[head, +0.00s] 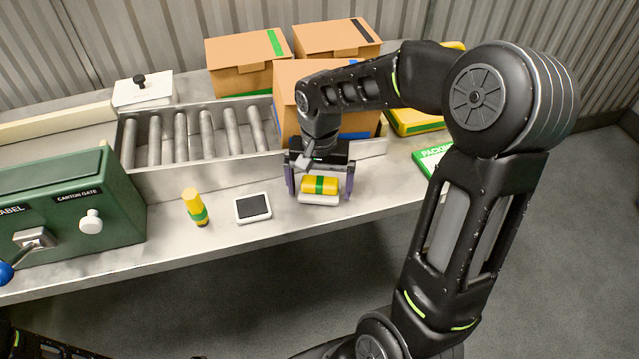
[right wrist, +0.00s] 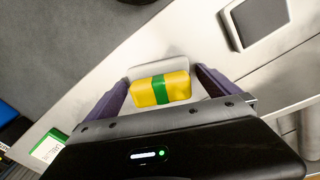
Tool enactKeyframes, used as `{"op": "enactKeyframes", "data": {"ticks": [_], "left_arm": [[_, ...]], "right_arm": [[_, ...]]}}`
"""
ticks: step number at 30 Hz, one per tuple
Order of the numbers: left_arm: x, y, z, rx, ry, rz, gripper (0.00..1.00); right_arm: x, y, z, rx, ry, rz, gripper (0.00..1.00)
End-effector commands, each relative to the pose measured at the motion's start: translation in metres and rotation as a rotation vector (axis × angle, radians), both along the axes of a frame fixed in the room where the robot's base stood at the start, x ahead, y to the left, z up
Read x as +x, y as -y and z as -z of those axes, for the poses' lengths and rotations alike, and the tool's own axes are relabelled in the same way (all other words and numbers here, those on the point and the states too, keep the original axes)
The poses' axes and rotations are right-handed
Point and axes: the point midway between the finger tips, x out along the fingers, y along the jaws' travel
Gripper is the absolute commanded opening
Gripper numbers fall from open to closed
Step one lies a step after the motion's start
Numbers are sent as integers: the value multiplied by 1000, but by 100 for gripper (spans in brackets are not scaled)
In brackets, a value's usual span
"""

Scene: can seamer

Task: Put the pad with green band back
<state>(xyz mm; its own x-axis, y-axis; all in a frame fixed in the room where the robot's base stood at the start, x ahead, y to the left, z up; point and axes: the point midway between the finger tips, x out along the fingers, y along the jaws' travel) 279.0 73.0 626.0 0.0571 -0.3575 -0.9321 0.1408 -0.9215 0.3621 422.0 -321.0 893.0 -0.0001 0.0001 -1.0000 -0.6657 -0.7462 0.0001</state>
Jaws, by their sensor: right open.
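The pad with the green band (head: 319,185) is a yellow block with a green stripe around its middle. It is at a small white plate (head: 318,199) near the table's front edge; whether it rests fully on the plate I cannot tell. My right gripper (head: 320,186) is open over the pad, with one purple finger on each side. In the right wrist view the pad (right wrist: 160,90) lies between the open fingers (right wrist: 163,88), with a gap visible on each side. The white plate shows just beyond it. My left gripper is not in view.
A white-framed dark pad (head: 253,208) and a yellow stick with a green band (head: 194,207) stand left of the gripper. A roller conveyor (head: 195,140), cardboard cartons (head: 248,50) and a green machine housing (head: 70,205) lie behind and left. A green-and-white packet (head: 432,158) is at right.

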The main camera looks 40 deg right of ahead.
Motion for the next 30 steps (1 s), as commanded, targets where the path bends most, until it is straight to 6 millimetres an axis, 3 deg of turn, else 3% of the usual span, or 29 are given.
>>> {"op": "enactKeyframes", "data": {"ticks": [8, 22, 30], "left_arm": [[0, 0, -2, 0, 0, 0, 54], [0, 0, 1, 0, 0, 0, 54], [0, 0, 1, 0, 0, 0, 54]], "right_arm": [[1, 0, -18, -1, 4, 1, 100], [1, 0, -107, -1, 4, 0, 100], [0, 0, -124, 1, -1, 0, 100]]}}
